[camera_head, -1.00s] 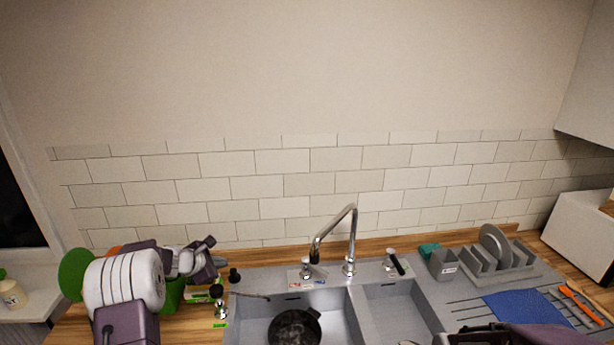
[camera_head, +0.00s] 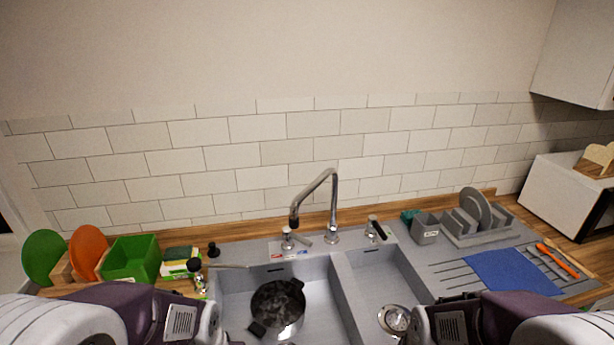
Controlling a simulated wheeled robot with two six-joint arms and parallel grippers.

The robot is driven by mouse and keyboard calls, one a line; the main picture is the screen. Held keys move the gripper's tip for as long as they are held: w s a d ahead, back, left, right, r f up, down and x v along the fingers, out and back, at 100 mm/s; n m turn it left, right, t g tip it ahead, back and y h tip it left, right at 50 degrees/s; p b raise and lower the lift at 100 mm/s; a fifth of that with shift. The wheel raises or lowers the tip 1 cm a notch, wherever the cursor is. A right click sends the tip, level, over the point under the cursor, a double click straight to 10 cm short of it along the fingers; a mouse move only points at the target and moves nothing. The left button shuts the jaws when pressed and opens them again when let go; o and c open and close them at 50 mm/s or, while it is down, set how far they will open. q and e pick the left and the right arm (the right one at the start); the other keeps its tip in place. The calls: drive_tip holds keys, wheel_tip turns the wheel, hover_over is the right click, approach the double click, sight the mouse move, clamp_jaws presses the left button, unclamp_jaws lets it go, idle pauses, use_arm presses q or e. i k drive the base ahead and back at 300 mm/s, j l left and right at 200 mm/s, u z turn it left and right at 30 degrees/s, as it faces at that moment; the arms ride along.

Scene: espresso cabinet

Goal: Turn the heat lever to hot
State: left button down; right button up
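The chrome heat lever (camera_head: 288,238) stands left of the faucet (camera_head: 332,205) on the sink's back ledge. Its short arm seems to point right, toward the faucet base. A small label (camera_head: 290,254) with red and blue marks lies in front of it. Another lever with a black handle (camera_head: 377,228) stands right of the faucet. My left and right arms come in at the bottom corners, in front of the sink and well apart from the heat lever.
A dark pot (camera_head: 277,305) sits in the left basin. Left of the sink are a green bin (camera_head: 132,259), green and orange round boards, a sponge and small bottles. A dish rack (camera_head: 478,222) and blue cloth (camera_head: 500,272) are on the right. Space around the heat lever is clear.

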sight(287, 232)
drive_tip(key=i+l+u, duration=0.1)
drive_tip(key=l+u, duration=0.2)
drive_tip(key=u, duration=0.2)
drive_tip(key=i+l+u, duration=0.1)
drive_tip(key=l+u, duration=0.35)
drive_tip(key=j, duration=0.1)
